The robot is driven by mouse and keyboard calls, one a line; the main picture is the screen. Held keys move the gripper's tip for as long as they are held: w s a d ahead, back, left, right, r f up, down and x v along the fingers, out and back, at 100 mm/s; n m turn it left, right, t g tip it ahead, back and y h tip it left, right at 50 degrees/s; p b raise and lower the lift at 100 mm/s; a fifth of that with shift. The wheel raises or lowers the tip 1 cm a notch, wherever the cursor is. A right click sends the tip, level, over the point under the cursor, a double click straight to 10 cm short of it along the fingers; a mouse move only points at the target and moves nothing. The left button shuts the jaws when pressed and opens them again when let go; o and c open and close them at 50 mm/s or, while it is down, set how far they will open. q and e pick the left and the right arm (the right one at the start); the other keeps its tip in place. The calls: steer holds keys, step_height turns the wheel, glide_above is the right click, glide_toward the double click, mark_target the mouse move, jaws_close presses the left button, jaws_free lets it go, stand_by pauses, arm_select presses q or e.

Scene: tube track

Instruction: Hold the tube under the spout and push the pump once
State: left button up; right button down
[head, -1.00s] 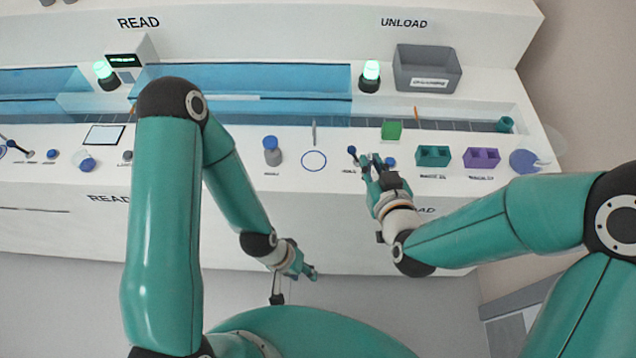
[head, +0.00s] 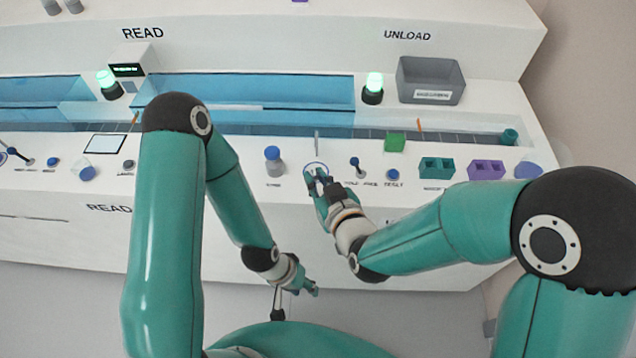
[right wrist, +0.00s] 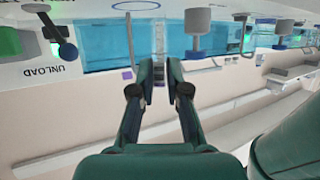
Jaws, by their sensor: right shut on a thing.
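My right gripper (head: 318,180) is at the blue ring (head: 317,167) on the front deck, covering part of it. In the right wrist view it is shut on a narrow, clear tube (right wrist: 159,50), which points away from the palm. The thin grey spout (head: 317,143) stands just behind the ring; it also shows in the right wrist view (right wrist: 129,42), left of the tube. The pump (head: 274,161), a grey body with a blue top, stands left of the ring. My left gripper (head: 308,288) hangs low in front of the bench, away from the pump; its finger opening is unclear.
Right of the ring are a blue-knobbed lever (head: 356,168), a blue button (head: 392,174), a green block (head: 395,141), a teal rack (head: 437,168) and a purple rack (head: 486,169). A grey bin (head: 431,80) stands behind. The deck between the pump and the ring is clear.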

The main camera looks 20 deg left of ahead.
steer(key=shift+w+a+f, duration=0.2)
steer(key=shift+w+f, duration=0.1)
steer(key=shift+w, duration=0.35)
steer(key=shift+w+a+f, duration=0.15)
steer(key=shift+w+f, duration=0.1)
steer(key=shift+w, duration=0.35)
steer(key=shift+w+a+f, duration=0.1)
steer(key=shift+w+f, duration=0.05)
steer(key=shift+w, duration=0.15)
steer(key=shift+w+a+b, duration=0.2)
steer(key=shift+w+b, duration=0.1)
steer(key=shift+w, duration=0.4)
steer(key=shift+w+b, duration=0.15)
steer(key=shift+b, duration=0.3)
steer(key=shift+w+a, duration=0.1)
steer(key=shift+w, duration=0.1)
steer(key=shift+w+a+b, duration=0.1)
steer(key=shift+w+b, duration=0.25)
steer(key=shift+w, duration=0.05)
steer(key=shift+w, duration=0.2)
